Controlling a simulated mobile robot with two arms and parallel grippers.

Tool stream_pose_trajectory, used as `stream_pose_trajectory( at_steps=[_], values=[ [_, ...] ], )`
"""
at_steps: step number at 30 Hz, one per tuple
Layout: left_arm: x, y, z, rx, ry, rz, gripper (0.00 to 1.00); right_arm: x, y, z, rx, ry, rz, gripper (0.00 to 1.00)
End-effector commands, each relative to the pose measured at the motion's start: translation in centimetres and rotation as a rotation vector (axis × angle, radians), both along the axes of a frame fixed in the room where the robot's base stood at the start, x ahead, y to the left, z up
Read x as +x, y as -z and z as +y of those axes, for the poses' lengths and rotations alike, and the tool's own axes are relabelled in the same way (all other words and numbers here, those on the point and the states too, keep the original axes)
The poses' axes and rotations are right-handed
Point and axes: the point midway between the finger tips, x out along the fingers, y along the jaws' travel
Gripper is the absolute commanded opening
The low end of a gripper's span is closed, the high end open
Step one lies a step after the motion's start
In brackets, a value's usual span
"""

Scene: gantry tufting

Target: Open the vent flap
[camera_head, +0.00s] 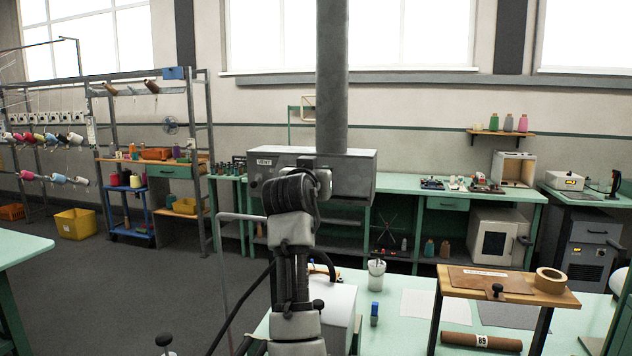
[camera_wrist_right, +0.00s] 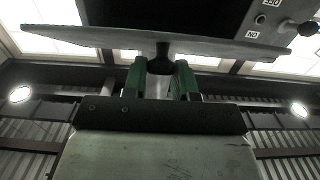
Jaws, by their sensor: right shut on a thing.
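The grey vent box (camera_head: 350,172) hangs below a thick round duct (camera_head: 332,80) near the middle of the head view and carries a VENT label. In the right wrist view, a flat grey plate, which looks like the vent flap (camera_wrist_right: 100,40), spans the top with a dark knob (camera_wrist_right: 160,50) on its near side. My right gripper (camera_wrist_right: 162,66) has its green fingers on either side of this knob and is shut on it. In the head view, my arm hides the gripper and part of the box front. My left gripper is out of view.
A wooden stand (camera_head: 450,287) with a tape roll (camera_head: 551,280) is on the bench at the lower right. A white cup (camera_head: 376,276) stands left of it. A shelf rack (camera_head: 200,150) stands at the left.

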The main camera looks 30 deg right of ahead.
Motion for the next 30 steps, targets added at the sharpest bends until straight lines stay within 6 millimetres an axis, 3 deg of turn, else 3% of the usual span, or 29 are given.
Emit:
stream_pose_trajectory(
  at_steps=[1,9,30],
  values=[
    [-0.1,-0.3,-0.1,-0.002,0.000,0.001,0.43,-0.2,-1.3,0.1,-0.011,-0.001,-0.018,0.00],
    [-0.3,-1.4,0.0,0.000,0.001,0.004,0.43,-0.3,-2.8,0.2,-0.011,-0.001,-0.016,0.00],
    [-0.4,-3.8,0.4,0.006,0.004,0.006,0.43,-0.1,-4.6,0.0,0.073,0.001,0.057,0.00]
  ],
)
